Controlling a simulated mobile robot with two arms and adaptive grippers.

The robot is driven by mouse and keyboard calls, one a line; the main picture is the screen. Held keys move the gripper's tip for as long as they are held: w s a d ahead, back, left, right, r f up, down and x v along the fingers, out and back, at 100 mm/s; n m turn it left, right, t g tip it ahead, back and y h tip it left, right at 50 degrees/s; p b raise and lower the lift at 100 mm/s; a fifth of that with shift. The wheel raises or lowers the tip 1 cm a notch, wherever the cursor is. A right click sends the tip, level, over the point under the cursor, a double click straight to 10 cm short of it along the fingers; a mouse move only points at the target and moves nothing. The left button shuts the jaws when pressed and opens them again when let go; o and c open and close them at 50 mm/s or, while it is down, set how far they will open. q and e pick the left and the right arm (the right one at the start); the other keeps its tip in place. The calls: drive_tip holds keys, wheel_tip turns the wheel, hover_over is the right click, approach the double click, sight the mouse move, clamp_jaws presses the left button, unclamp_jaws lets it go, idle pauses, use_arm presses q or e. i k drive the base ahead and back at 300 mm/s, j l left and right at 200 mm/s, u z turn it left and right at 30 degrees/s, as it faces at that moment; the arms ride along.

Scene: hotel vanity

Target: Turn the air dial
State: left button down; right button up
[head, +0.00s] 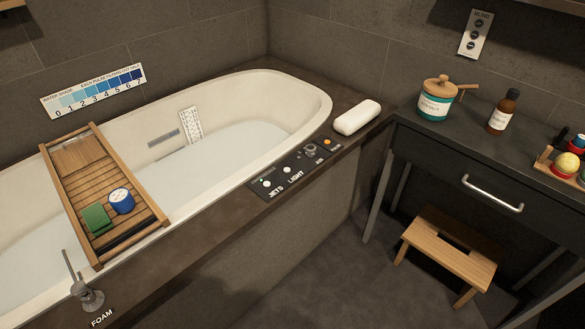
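The control panel (291,168) lies on the dark rim along the near side of the bathtub. The air dial (310,149) is a small dark round knob toward the right part of this panel, beside a small label that seems to read AIR. It is too small to tell which way the dial points. Left of it are white buttons by the labels JETS and LIGHT, and right of it is an orange button (327,141). Neither of my grippers shows in the head view.
The bathtub (322,97) holds water and carries a wooden tray (89,147) with a green block and blue-white tub. A white rolled towel or pillow (357,117) lies right of the panel. A foam pump (89,297), dark vanity (438,150) and wooden stool (472,262) stand around.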

sight(310, 150)
drive_tip(key=i+j+z, duration=0.15)
drive_tip(key=z, duration=0.35)
drive_tip(key=i+j+z, duration=0.2)
drive_tip(key=z, duration=0.25)
